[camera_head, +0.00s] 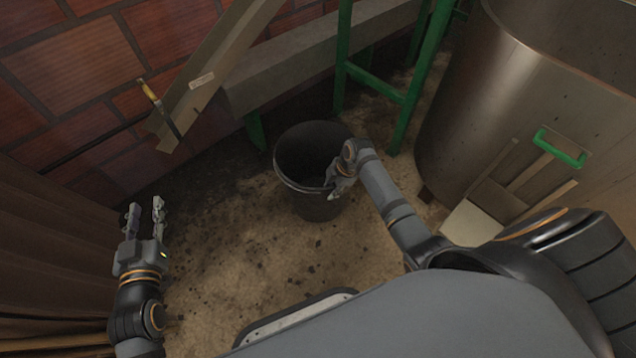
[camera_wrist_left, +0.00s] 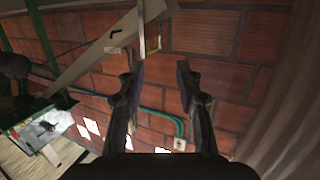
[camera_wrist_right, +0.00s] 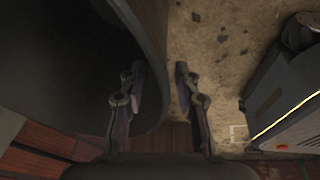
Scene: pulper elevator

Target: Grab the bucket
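The dark grey bucket (camera_head: 318,209) stands upright on the floor near the middle of the head view, with its open top facing up. My right gripper (camera_head: 334,188) is at the bucket's right rim. In the right wrist view, the bucket (camera_wrist_right: 60,65) fills the left side, and the fingers of my right gripper (camera_wrist_right: 159,78) are apart. One finger overlaps the bucket's wall and the other shows over the floor. I cannot tell if either touches the bucket. My left gripper (camera_head: 145,209) is open and empty, left of the bucket and well apart from it.
A large metal tank (camera_head: 500,115) stands at the right. A green frame (camera_head: 382,85) and a concrete ledge (camera_head: 300,55) are behind the bucket. A leaning board (camera_head: 215,75) rests near the brick wall (camera_head: 75,65). The stained floor (camera_head: 235,240) between my left gripper and the bucket is clear.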

